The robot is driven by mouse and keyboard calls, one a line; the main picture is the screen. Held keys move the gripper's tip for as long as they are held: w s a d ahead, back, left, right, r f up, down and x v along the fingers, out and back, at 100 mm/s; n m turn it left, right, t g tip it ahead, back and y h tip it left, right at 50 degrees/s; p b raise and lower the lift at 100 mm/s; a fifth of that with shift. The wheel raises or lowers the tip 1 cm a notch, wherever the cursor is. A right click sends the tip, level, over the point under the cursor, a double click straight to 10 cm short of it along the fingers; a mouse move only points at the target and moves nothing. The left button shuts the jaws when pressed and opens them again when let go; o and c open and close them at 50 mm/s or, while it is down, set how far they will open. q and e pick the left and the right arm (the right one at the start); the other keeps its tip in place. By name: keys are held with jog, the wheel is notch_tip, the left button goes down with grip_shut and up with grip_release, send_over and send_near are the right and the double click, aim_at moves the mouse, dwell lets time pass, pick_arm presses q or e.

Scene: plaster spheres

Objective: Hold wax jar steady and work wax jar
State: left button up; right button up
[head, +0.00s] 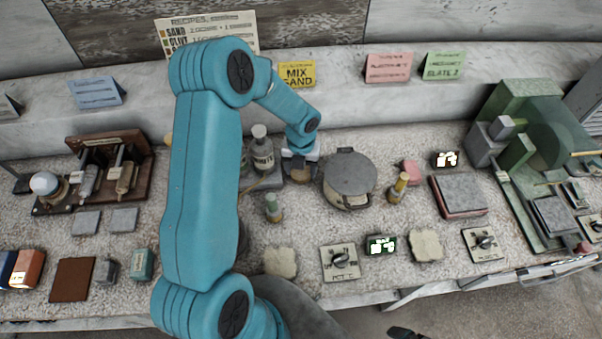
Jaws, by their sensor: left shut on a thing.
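My left arm reaches in from the bottom and bends down at the back of the bench. My left gripper (299,158) is shut on a small brownish jar (299,174), which looks like the wax jar. The jar stands by a grey round lidded pot, and the gripper and wrist hide its top. I cannot read a label on it. A dark piece (407,333) at the bottom edge may be the tip of my right gripper; too little shows to tell its state.
The grey lidded pot (349,180) stands close right of the jar. A grey-capped bottle (262,152) stands close left. A green machine (520,150) fills the right end.

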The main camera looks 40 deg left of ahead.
pick_arm(q)
jog(key=shift+w+f, duration=0.2)
jog(key=shift+f, duration=0.2)
jog(key=shift+c, duration=0.4)
jog(key=shift+s+d+r, duration=0.15)
jog(key=shift+s+r, duration=0.15)
jog(key=shift+f, duration=0.35)
jog(key=o, duration=1.3)
jog(key=shift+w, duration=0.15)
jog(key=shift+c, duration=0.2)
jog(key=shift+r, duration=0.1)
pick_arm(e)
jog(key=shift+d+f, duration=0.1)
jog(key=shift+f, duration=0.25)
jog(key=shift+w, duration=0.1)
